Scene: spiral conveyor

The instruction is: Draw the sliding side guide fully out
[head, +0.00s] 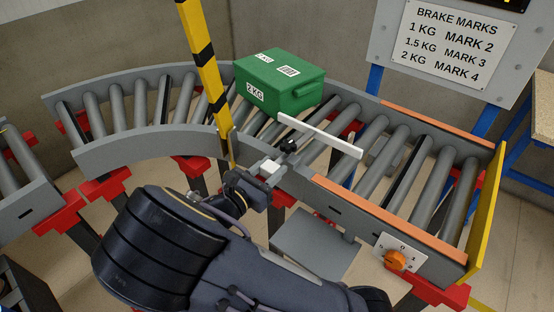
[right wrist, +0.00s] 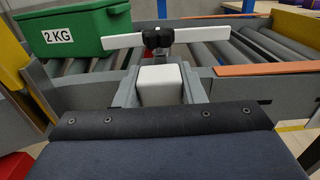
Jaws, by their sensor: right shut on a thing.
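The side guide shows as a white bar (head: 325,137) lying across part of the rollers, with a black knob (head: 288,145) at its middle-left. It also shows in the right wrist view (right wrist: 122,41), with the knob (right wrist: 158,38) in front of it. A white block (right wrist: 160,84), which looks like the guide's handle, sits on the near side of the knob. My right gripper (head: 269,171) is shut on this block at the conveyor's near rail, one grey finger on each side. My left gripper is not in view.
A green 2 KG box (head: 280,83) stands on the rollers just behind the bar's left end. A yellow-black post (head: 206,65) rises left of my gripper. Orange strips (head: 375,213) line the straight rails, and a yellow end plate (head: 486,215) closes the right end.

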